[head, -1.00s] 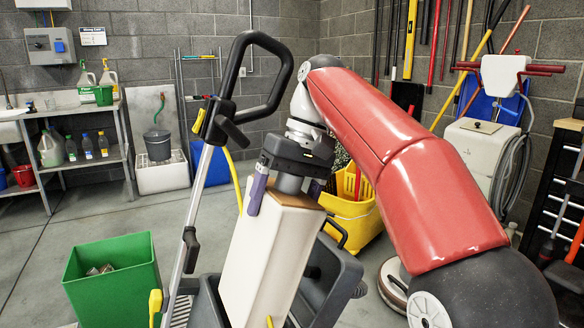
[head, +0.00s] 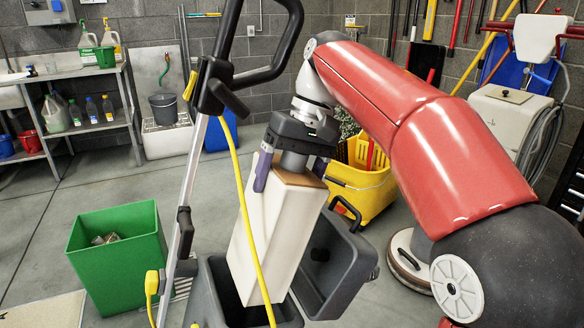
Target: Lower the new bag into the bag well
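The new bag (head: 268,240) is a tall white block with a brown top. It hangs slightly tilted in the head view. My gripper (head: 292,172) is above it, its purple-tipped finger at the bag's upper left edge, and appears shut on the bag's top; the exact contact is hidden. The bag well (head: 212,300) is a dark grey open bin on the upright vacuum. The bag's lower end is at its mouth, partly inside by the look of it; the bottom is hidden. The well's lid (head: 345,262) is swung open to the right.
The vacuum's handle pole (head: 200,165) and yellow cord (head: 243,200) pass in front and left of the bag. A green bin (head: 115,265) stands left, a yellow mop bucket (head: 360,195) behind right, and a round floor machine (head: 408,265) right.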

